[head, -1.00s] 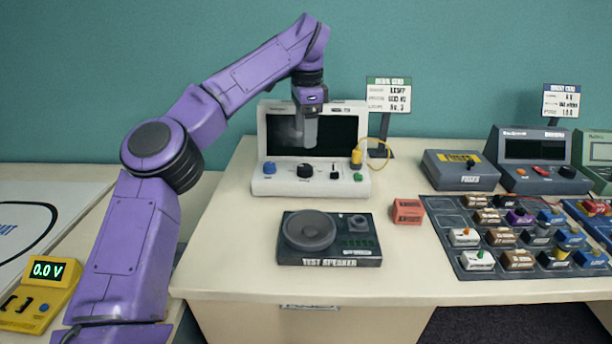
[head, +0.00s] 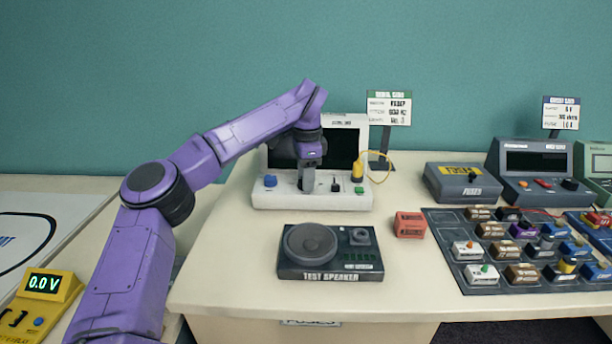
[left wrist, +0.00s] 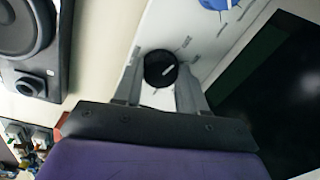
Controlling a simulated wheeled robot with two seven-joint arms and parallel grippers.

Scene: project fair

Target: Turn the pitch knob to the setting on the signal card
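The white signal generator (head: 270,198) stands at the back of the table with a dark screen. Its black knob (left wrist: 160,68) has a white pointer line and printed labels around it; in the head view my gripper hides it. My left gripper (head: 309,188) points down at the front panel. In the left wrist view its two fingers (left wrist: 160,88) are apart, one on each side of the black knob. I cannot tell whether they touch it. The signal card (head: 388,108), with a green header, stands behind the generator at right; its print is too blurred to read surely. My right gripper is out of view.
A blue knob (head: 270,181) is left of the gripper; a small black switch (head: 335,185), a green button (head: 359,190) and a yellow plug (head: 357,170) are right. The test speaker (head: 330,274) lies in front. A red block (head: 410,225) and a parts tray (head: 480,290) are further right.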

